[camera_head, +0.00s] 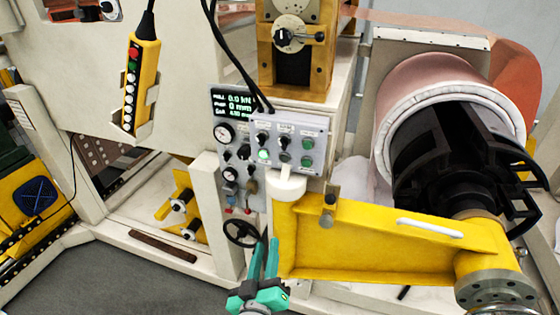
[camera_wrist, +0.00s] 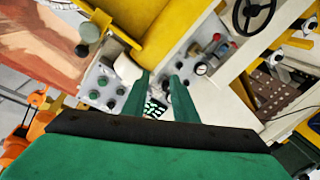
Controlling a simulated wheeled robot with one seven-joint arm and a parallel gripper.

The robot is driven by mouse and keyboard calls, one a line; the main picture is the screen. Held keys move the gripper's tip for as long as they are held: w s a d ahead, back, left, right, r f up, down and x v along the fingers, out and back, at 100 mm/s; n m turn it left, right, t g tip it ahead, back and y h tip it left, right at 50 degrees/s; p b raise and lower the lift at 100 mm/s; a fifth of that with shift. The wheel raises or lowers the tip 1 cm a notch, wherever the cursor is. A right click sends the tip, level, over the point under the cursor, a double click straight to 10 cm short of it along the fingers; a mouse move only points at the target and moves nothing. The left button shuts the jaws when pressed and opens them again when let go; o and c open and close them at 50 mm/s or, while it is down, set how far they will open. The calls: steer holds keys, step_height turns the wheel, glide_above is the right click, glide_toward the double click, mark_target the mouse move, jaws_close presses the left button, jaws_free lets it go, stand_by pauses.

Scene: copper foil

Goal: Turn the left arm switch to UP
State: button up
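A grey control box (camera_head: 290,130) stands at the middle of the head view, with two rows of small knobs and buttons, several of them green. A black lever switch (camera_head: 262,138) sits at its upper left. The labels are too small to read, so I cannot tell which switch is the left arm switch or how it is set. The box also shows in the wrist view (camera_wrist: 107,72), left of my fingers. My gripper (camera_head: 265,246) is below the box and apart from it. Its two green fingers (camera_wrist: 160,77) are spread with nothing between them.
A yellow arm (camera_head: 370,240) of the machine extends right of my gripper toward a large copper roll (camera_head: 430,75). A black handwheel (camera_head: 241,233) is close to the left of my fingers. A panel with a lit display (camera_head: 240,103) and gauges is left of the box. A yellow pendant (camera_head: 140,80) hangs further left.

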steer(key=w+r+h, duration=0.2)
steer(key=w+r, duration=0.2)
steer(key=r, duration=0.6)
steer(key=m+h, duration=0.2)
steer(key=m, duration=0.1)
glide_toward(281, 146)
steer(key=x, duration=0.8)
steer(key=shift+w+d, duration=0.15)
steer(key=shift+w, duration=0.1)
jaws_close()
